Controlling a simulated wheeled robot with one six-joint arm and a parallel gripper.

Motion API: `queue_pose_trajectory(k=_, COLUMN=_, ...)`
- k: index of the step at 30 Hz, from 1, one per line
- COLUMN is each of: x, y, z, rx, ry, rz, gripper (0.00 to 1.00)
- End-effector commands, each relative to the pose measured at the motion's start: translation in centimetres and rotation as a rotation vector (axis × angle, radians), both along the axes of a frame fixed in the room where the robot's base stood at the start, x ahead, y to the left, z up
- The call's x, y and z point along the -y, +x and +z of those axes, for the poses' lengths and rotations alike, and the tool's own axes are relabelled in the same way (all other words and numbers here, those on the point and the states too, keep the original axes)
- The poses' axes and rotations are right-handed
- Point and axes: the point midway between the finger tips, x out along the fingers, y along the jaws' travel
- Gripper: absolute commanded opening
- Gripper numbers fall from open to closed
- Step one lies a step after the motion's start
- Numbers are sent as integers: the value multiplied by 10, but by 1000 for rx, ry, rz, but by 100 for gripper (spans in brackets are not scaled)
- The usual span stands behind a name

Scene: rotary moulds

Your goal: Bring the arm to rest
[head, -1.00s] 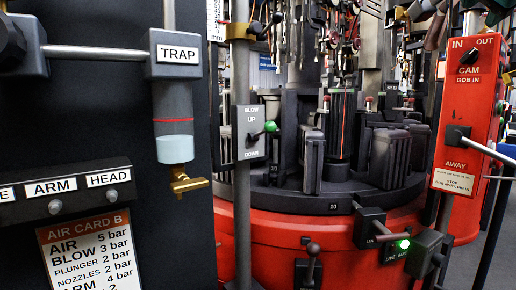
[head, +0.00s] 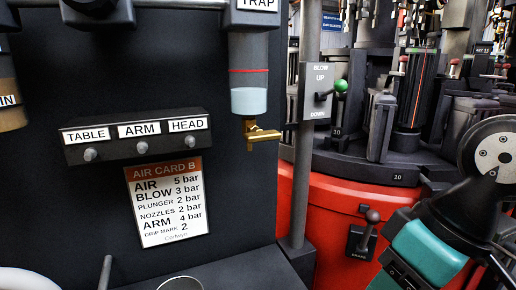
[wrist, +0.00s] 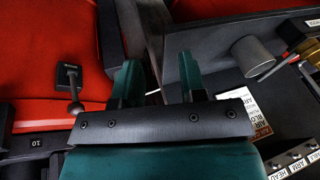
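My gripper shows in the wrist view (wrist: 158,76), its two teal fingers spread apart with nothing between them. The fingers reach over the gap between the red machine base (wrist: 40,110) and the dark ledge. In the head view part of my arm, black and teal, is at the lower right in front of the red base (head: 330,215); the fingertips are not clear there. A brake lever (head: 367,232) on the red base stands just left of my arm; it also shows left of the fingers in the wrist view (wrist: 72,90).
A dark panel with an air card (head: 165,205), three switches (head: 141,147), a trap (head: 249,75) and a brass tap (head: 258,134) fills the left. A grey cup (wrist: 252,58) stands on the ledge.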

Motion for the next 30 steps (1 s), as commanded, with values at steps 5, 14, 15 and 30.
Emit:
queue_pose_trajectory(k=5, x=-8, y=-24, z=33, rx=-59, ry=25, rz=75, gripper=38)
queue_pose_trajectory(k=14, x=-8, y=-23, z=122, rx=-56, ry=25, rz=72, gripper=38)
queue_pose_trajectory(k=15, x=-8, y=-23, z=138, rx=-56, ry=25, rz=72, gripper=38)
queue_pose_trajectory(k=30, x=-8, y=-22, z=282, rx=-55, ry=25, rz=70, gripper=38)
